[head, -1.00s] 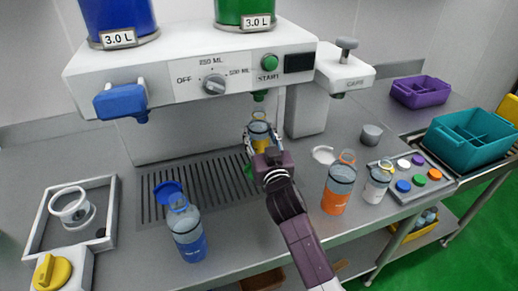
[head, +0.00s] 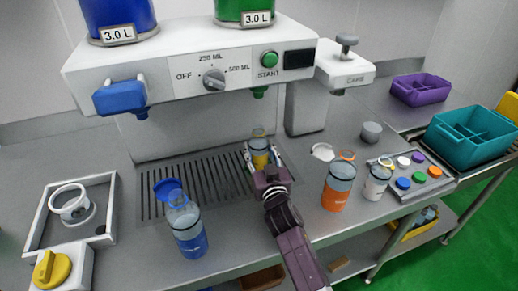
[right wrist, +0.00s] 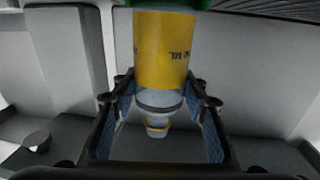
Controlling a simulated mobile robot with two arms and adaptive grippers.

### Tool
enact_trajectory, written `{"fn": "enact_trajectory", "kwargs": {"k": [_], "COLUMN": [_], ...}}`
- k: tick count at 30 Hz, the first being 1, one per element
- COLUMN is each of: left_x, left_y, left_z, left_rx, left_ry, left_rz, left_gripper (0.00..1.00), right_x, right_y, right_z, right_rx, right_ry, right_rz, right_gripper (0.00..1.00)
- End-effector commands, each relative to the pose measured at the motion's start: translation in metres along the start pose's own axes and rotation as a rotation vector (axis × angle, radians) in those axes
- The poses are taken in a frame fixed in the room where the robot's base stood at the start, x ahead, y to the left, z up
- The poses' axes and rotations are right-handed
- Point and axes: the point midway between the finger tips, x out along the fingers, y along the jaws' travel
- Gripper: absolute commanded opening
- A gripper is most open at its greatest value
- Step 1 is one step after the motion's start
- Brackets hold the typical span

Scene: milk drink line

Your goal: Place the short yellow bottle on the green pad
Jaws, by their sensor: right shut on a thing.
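The short yellow bottle (head: 259,146) has a clear upper part and a yellow lower part. It stands upright at the right end of the drip grate, below the green nozzle. In the right wrist view, the yellow bottle (right wrist: 165,48) appears upside down between the fingers. My right gripper (head: 262,163) is shut on it. A strip of the green pad (right wrist: 172,3) shows at the top edge of the right wrist view, by the bottle's base. I cannot tell whether the base touches it. The pad is hidden in the head view. My left gripper is not in view.
An orange bottle (head: 338,186) and a white bottle (head: 376,182) stand to the right, beside a tray of coloured caps (head: 437,184). The dispenser (head: 190,72) overhangs the grate (head: 160,200).

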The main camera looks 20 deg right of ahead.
Motion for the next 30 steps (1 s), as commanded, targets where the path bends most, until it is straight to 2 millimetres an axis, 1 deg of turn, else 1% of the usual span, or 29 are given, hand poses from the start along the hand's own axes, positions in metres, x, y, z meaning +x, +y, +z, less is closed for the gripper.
{"fn": "enact_trajectory", "kwargs": {"k": [6,9,10,14,15,23,26,29,30], "left_x": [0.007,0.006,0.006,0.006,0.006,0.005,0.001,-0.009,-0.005], "left_y": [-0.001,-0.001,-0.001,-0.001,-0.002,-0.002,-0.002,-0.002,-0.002], "left_z": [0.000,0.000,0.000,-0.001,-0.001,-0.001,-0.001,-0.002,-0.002], "left_rx": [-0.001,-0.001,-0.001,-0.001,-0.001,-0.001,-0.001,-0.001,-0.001], "left_ry": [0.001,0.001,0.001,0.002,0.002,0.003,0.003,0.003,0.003], "left_rz": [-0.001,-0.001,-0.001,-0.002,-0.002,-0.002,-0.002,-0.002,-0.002], "left_gripper": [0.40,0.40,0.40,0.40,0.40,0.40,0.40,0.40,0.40], "right_x": [0.000,0.000,0.000,0.000,0.000,0.000,0.000,0.000,-0.006], "right_y": [0.000,0.000,0.000,0.000,0.000,0.000,0.000,0.000,0.000], "right_z": [0.008,0.007,0.007,0.007,0.007,0.006,0.001,-0.009,-0.004], "right_rx": [0.001,0.001,0.000,0.000,0.000,0.000,-0.001,-0.001,0.000], "right_ry": [0.000,0.000,0.000,-0.001,-0.001,0.000,0.000,0.000,-0.003], "right_rz": [0.000,0.000,0.000,0.000,0.000,0.000,0.000,0.000,0.001], "right_gripper": [0.26,0.26,0.42,0.56,0.58,0.58,0.58,0.58,0.58]}}
